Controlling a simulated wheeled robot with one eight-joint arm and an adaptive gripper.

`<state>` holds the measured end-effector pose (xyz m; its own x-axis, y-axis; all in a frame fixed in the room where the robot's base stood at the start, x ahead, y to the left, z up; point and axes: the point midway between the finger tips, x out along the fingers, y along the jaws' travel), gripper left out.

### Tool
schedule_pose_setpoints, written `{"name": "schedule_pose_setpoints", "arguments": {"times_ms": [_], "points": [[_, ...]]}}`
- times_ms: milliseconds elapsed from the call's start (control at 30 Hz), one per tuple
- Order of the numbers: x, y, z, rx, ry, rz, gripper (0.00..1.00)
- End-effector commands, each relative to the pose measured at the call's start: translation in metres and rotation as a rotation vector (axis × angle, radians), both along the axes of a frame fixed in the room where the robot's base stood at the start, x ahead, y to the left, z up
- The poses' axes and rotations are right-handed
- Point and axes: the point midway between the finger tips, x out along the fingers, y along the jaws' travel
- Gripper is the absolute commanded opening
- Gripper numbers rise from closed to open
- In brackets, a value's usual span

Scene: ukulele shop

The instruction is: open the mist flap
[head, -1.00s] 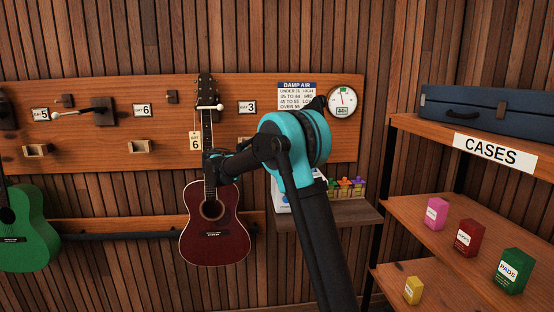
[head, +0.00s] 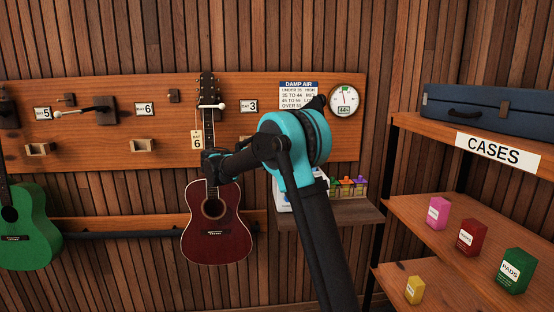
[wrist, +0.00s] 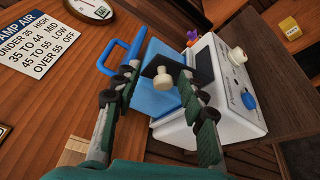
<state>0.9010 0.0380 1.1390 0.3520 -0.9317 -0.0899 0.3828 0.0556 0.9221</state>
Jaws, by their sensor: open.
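The white mist machine (wrist: 215,110) with a blue tank (wrist: 160,95) and blue handle (wrist: 118,57) shows in the wrist view. A dark flap (wrist: 165,62) with a cream knob (wrist: 163,78) is at the top of the tank and looks closed, though its hinge is hard to make out. My gripper (wrist: 160,88) is open, its two fingers on either side of the flap's knob; I cannot tell whether either touches it. In the head view the machine (head: 283,196) is mostly hidden behind my arm, and my fingertips cannot be made out.
The machine stands on a small wall shelf (head: 345,213) beside several coloured bottles (head: 347,187). A dark red ukulele (head: 215,225) hangs to the left. A gauge (head: 346,97) and a damp air chart (head: 298,97) are above. The cases shelf (head: 440,145) stands at right.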

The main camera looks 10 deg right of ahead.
Motion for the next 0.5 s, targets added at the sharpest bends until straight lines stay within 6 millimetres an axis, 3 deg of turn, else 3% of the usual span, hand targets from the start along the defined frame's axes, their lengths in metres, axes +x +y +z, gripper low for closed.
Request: {"name": "schedule_pose_setpoints", "arguments": {"times_ms": [300, 500], "points": [[-0.021, 0.06, 0.005, 0.0, 0.0, 0.005, 0.41], [-0.033, 0.089, 0.008, 0.0, 0.0, 0.003, 0.41]]}}
